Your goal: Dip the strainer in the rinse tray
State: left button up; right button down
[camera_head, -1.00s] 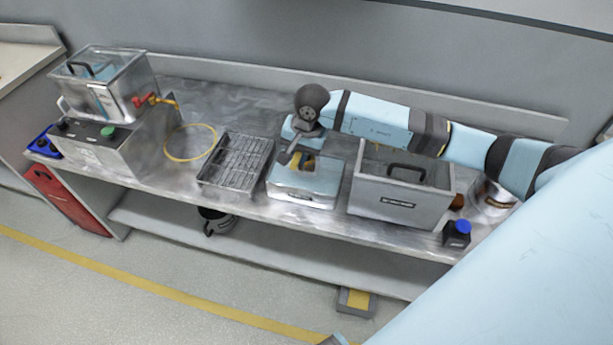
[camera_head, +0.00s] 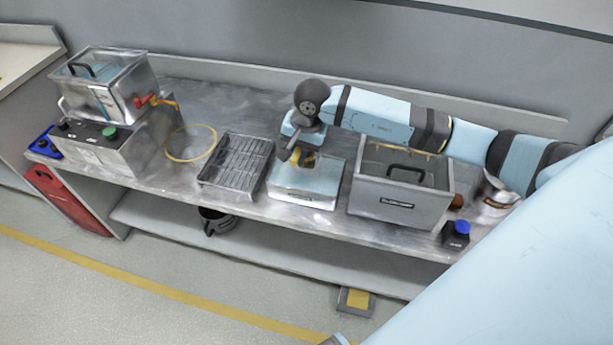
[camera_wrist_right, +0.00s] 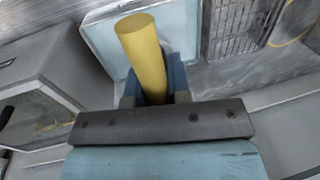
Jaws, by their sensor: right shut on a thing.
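My right gripper (camera_head: 298,152) is shut on a yellow cylindrical handle (camera_head: 307,160), which I take to be the strainer's. The handle also shows in the right wrist view (camera_wrist_right: 144,55), between the dark blue fingers (camera_wrist_right: 155,90). The strainer's basket is not visible in either view. The rinse tray (camera_head: 305,197), a low metal tray with a pale blue inside, lies directly below the gripper. The pale blue tray also shows behind the handle in the wrist view (camera_wrist_right: 105,38). I cannot tell whether the strainer touches the water. My left gripper is not in view.
A wire rack (camera_head: 235,165) stands left of the tray, and a grey lidded tank (camera_head: 400,205) stands close on its right. A blue-capped jar (camera_head: 457,236) is at the front right. A yellow ring (camera_head: 190,143) and a clear-walled tank (camera_head: 105,85) are farther left.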

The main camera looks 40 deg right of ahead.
jog(key=shift+r, duration=0.2)
dwell(0.4)
jog(key=shift+r+p, duration=0.3)
jog(key=shift+r, duration=0.3)
jog(key=shift+r+p, duration=0.35)
jog(key=shift+r, duration=0.95)
jog(key=shift+w, duration=0.1)
